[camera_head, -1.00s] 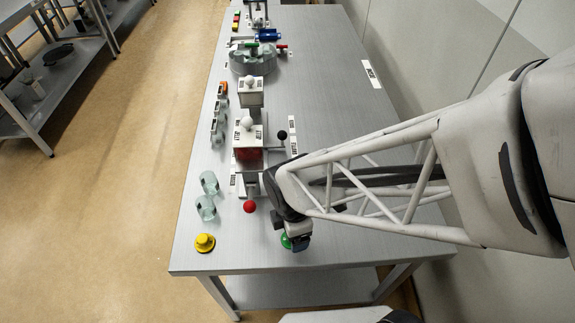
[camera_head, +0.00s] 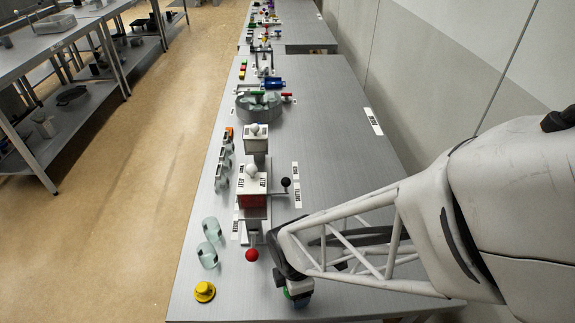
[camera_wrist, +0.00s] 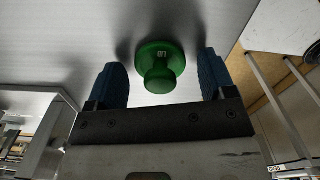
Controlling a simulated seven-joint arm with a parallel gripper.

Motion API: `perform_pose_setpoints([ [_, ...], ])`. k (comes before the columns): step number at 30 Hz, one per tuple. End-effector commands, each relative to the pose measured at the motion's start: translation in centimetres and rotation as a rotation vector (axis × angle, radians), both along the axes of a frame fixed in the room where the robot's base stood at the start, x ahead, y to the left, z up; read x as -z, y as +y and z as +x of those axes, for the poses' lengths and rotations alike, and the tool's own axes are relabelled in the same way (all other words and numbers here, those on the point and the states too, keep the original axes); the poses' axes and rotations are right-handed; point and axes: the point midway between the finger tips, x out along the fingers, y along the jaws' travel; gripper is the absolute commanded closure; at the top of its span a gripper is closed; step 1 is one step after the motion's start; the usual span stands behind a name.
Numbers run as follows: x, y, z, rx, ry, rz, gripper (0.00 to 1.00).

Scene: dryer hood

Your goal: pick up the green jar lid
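The green jar lid (camera_wrist: 160,65) is a round disc with a knob, lying on the metal table. In the wrist view it lies ahead of my gripper (camera_wrist: 163,80), between the two blue fingers. The fingers are open and apart from the knob on both sides. In the head view my gripper (camera_head: 298,292) is low over the table's near right part. Only a sliver of the green lid (camera_head: 287,294) shows beside it; the rest is hidden by my gripper.
A yellow lid (camera_head: 204,291) lies at the table's near left corner. A press-like device with a red ball (camera_head: 252,255) stands close to my arm.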

Motion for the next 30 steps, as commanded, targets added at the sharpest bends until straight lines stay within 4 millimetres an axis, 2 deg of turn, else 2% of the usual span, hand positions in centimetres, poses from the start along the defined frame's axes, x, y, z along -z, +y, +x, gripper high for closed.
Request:
perform_pose_setpoints([
  [1, 0.0, 0.0, 0.0, 0.000, 0.000, 0.000, 0.31],
  [6, 0.0, 0.0, 0.0, 0.000, 0.000, 0.000, 0.57],
  [9, 0.0, 0.0, 0.0, 0.000, 0.000, 0.000, 0.69],
  [22, -0.3, 0.0, 0.0, 0.000, -0.001, 0.000, 0.69],
  [30, -2.4, 0.0, 0.0, 0.000, -0.002, 0.001, 0.69],
])
